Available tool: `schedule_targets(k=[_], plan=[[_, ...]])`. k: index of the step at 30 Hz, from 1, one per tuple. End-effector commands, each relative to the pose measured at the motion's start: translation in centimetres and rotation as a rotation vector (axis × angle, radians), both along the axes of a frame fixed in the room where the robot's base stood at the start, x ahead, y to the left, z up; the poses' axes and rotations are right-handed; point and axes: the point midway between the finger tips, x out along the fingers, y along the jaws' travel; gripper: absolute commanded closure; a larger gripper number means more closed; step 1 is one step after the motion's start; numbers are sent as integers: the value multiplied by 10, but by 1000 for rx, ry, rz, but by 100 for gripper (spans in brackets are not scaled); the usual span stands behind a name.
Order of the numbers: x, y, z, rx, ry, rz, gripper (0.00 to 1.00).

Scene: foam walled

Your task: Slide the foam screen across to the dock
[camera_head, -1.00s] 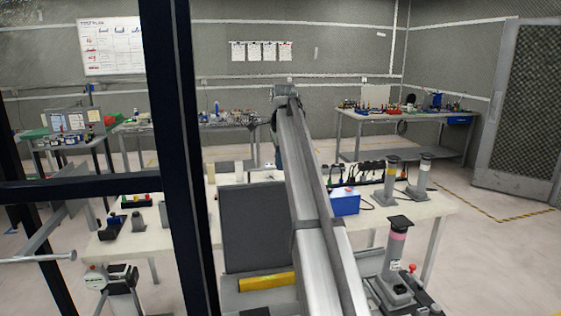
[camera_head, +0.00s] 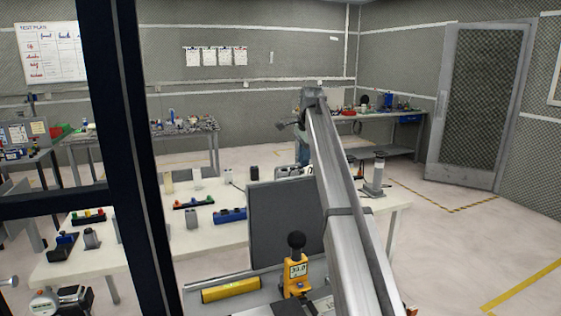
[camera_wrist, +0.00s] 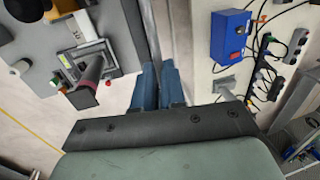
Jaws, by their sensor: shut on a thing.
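The foam screen (camera_head: 285,235) is a dark grey upright panel in the head view, standing behind a front ledge. My arm covers its right edge. My gripper's two blue fingers (camera_wrist: 158,88) show in the wrist view, close together at the end of a dark grey panel edge (camera_wrist: 150,35), which looks like the screen. They are shut on it. In the head view the fingers are mostly hidden behind the arm. I cannot make out which part is the dock.
A yellow level (camera_head: 230,290) and a yellow meter with a black knob (camera_head: 296,268) are in front of the screen. A post with a pink band (camera_wrist: 90,72) and a blue box (camera_wrist: 231,37) flank the fingers. A grey post (camera_head: 376,175) stands at the bench's right.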

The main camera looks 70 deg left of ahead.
Motion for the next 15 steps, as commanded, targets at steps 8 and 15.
schedule_targets(k=[8, 15], plan=[[43, 0, 1, 0, -1, -1, 100], [51, 0, 1, 1, -2, -1, 100]])
